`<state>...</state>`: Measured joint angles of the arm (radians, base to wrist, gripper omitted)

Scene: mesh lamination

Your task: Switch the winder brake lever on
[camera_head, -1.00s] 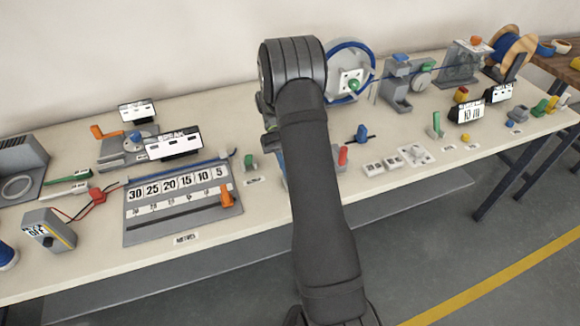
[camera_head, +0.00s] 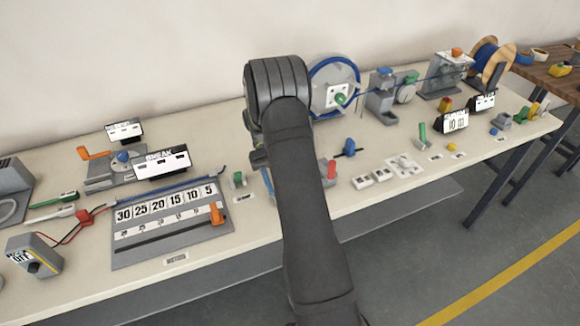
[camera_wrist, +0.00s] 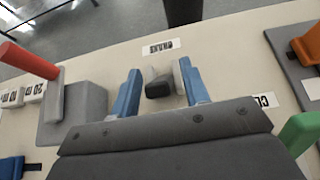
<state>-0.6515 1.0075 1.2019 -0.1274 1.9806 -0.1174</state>
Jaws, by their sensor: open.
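In the wrist view my gripper (camera_wrist: 159,68) is open, its two blue fingers pointing at the bench. Between the fingers is a small grey part with a dark end (camera_wrist: 158,88); contact with it cannot be told. A white label (camera_wrist: 161,47) lies upside down just beyond it, too blurred to read surely. To the left, a red-handled lever (camera_wrist: 28,60) leans from a grey block (camera_wrist: 75,112); its red handle also shows in the head view (camera_head: 331,170). I cannot tell for certain which part is the winder brake lever. In the head view my arm hides most of the gripper.
A green handle (camera_wrist: 298,133) is close on the gripper's right, and an orange slider (camera_wrist: 308,45) on a grey board is farther right. In the head view a blue-wound wheel (camera_head: 333,86) stands behind my arm. White switch blocks (camera_head: 371,178) lie right of the red handle.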

